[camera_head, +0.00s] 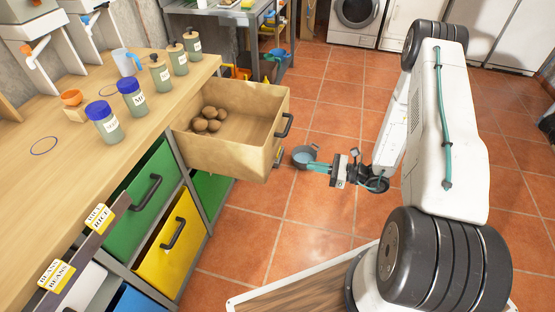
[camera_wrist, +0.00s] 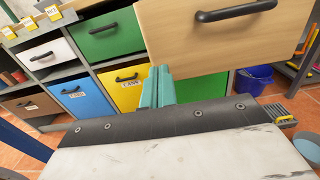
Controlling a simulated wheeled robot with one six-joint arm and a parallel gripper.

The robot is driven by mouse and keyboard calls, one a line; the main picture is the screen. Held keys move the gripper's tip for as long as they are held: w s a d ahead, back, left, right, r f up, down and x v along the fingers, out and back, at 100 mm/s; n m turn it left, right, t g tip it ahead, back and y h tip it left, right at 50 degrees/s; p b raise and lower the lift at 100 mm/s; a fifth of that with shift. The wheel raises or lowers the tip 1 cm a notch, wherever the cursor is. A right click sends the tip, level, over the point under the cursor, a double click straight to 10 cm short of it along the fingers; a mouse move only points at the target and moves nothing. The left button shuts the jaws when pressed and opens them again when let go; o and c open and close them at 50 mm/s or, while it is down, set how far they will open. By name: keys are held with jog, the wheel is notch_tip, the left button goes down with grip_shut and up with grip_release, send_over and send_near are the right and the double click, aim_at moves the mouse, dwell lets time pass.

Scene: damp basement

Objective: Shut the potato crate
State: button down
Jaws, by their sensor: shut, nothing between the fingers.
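The potato crate (camera_head: 263,152) is a light wooden drawer pulled out from under the worktop, with several brown potatoes (camera_head: 207,119) inside. Its front with a black handle (camera_head: 285,126) faces my arm. My gripper (camera_head: 312,167) is shut and empty, its teal fingers pointing at the crate from the right, a little apart from its front in the head view. In the wrist view the crate front (camera_wrist: 215,45) fills the upper right, with its handle (camera_wrist: 236,12) at the top edge. My gripper (camera_wrist: 158,72) shows there near the lower left of that front.
Green (camera_head: 148,190) and yellow (camera_head: 172,245) crates sit shut in the rack beside it. Jars and a mug (camera_head: 127,62) stand on the worktop (camera_head: 60,165). A grey bucket (camera_head: 300,152) stands on the floor behind my fingers. Tiled floor around is mostly clear.

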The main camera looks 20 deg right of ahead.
aim_at(268, 156)
jog(key=x, duration=1.3)
jog(key=shift+w+a+r, duration=0.1)
jog(key=shift+w+a, duration=0.2)
